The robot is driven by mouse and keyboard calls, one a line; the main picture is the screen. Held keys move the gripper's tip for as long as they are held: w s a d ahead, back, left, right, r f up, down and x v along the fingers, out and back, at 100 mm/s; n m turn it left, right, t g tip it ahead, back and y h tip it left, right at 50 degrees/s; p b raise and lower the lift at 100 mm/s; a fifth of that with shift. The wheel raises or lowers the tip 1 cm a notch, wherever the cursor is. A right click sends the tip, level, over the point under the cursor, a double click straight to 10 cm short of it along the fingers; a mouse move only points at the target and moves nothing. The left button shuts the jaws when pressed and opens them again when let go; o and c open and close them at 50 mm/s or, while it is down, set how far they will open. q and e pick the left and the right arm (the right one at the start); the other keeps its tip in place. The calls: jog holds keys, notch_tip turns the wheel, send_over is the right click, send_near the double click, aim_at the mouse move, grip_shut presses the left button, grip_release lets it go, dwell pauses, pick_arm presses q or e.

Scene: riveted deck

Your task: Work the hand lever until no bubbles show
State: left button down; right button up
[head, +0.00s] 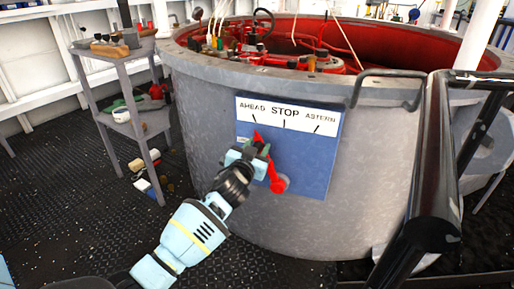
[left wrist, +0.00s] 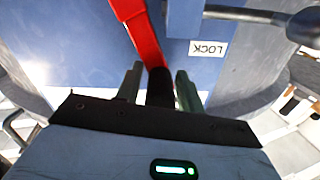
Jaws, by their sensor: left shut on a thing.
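A red lever (head: 275,178) is mounted on a blue panel (head: 310,170) on the side of a large grey round housing (head: 205,125). The lever's red tip points up and left, towards AHEAD. My left gripper (head: 247,157) is at the lever and hides part of it. In the left wrist view the red lever (left wrist: 138,32) runs down to a dark grip (left wrist: 160,88) between the fingers of the left gripper (left wrist: 160,84), which is shut on it. No bubbles are visible. My right gripper is out of view.
A LOCK label (left wrist: 208,48) is beside the lever. A grey shelf stand (head: 135,130) with tools is at the left. Red machinery (head: 325,60) fills the open top of the housing. The dark studded floor (head: 60,200) at the left is mostly clear.

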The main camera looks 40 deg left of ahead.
pick_arm(q)
jog(key=shift+w+d+r+m, duration=0.2)
jog(key=shift+d+r+m, duration=0.1)
jog(key=shift+d+m, duration=0.3)
jog(key=d+m, duration=0.2)
jog(key=d, duration=0.1)
jog(key=w+d+p, duration=0.1)
jog(key=shift+w+d+r+m, duration=0.1)
jog(key=shift+d+r+m, duration=0.15)
jog(key=shift+r+m, duration=0.15)
jog(key=d+m, duration=0.1)
jog(key=w+d+m, duration=0.1)
jog(key=d, duration=0.1)
jog(key=d+f+m+b, duration=0.1)
jog(key=d, duration=0.1)
jog(key=shift+w+m, duration=0.25)
jog(key=shift+m, duration=0.05)
jog(key=shift+w+d+f+m, duration=0.15)
jog(key=shift+d+m, duration=0.2)
jog(key=shift+d, duration=0.1)
jog(key=shift+w+d+f+m, duration=0.1)
jog(key=shift+d+f+m, duration=0.05)
jog(key=shift+d+m, duration=0.25)
jog(key=shift+d, duration=0.15)
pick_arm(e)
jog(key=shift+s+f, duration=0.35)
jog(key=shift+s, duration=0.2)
pick_arm(q)
jog(key=c, duration=1.2)
grip_release()
